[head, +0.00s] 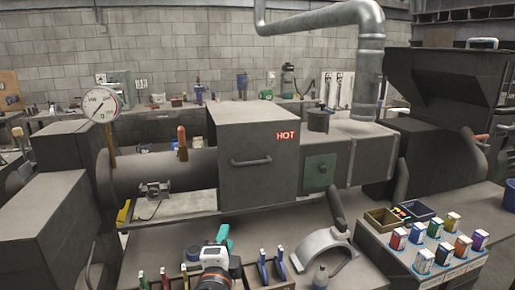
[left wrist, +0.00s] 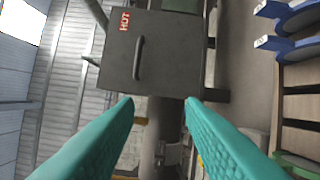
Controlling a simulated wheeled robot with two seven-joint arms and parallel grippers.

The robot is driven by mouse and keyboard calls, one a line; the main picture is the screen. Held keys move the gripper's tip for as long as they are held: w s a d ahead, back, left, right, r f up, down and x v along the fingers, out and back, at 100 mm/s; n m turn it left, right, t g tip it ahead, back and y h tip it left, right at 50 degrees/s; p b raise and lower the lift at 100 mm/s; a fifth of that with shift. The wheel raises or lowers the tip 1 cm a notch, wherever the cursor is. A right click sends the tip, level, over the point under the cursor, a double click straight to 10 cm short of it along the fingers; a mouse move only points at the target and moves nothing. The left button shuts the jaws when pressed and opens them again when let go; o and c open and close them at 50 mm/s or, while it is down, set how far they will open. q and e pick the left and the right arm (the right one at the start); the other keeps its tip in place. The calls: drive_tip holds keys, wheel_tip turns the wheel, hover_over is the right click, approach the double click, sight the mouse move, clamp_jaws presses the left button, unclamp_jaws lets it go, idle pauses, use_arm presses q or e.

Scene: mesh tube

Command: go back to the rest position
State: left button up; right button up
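My left gripper (head: 222,236) is low in the head view, left of centre, above the front bench. Its teal fingers point away from me toward the dark machine. In the left wrist view the two teal fingers (left wrist: 160,101) are spread apart with nothing between them. The dark box marked HOT (left wrist: 150,50) shows beyond the fingertips there. My right gripper is in neither view.
The HOT box (head: 258,160) and its pipe stand behind the gripper. Blue-handled tools (head: 281,262) in a rack and a grey arched part (head: 318,252) lie close on its right. A stand with several coloured boxes (head: 435,245) is farther right. A gauge (head: 100,104) is at left.

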use_arm(q)
drive_tip(key=s+a+f+n+g+y, duration=0.1)
drive_tip(key=s+a+f+n+g, duration=0.3)
drive_tip(key=s+f, duration=0.35)
drive_tip(key=s+a+f+n+g+y, duration=0.1)
drive_tip(key=s+a+f+n+g, duration=0.2)
drive_tip(key=s+a+f+n, duration=0.4)
drive_tip(key=s+a+f+n+g+h, duration=0.15)
drive_tip(key=s+f+g, duration=0.25)
drive_tip(key=s, duration=0.6)
drive_tip(key=s+a+f+n+g, duration=0.1)
drive_tip(key=s+f+n+g, duration=0.3)
drive_tip(key=s, duration=0.6)
wheel_tip(320, 180, down, 25)
drive_tip(key=m+g, duration=0.1)
drive_tip(key=m, duration=0.1)
drive_tip(key=s+a+f+g, duration=0.1)
drive_tip(key=s+a+f, duration=0.1)
drive_tip(key=s+f, duration=1.6)
drive_tip(key=shift+a, duration=0.3)
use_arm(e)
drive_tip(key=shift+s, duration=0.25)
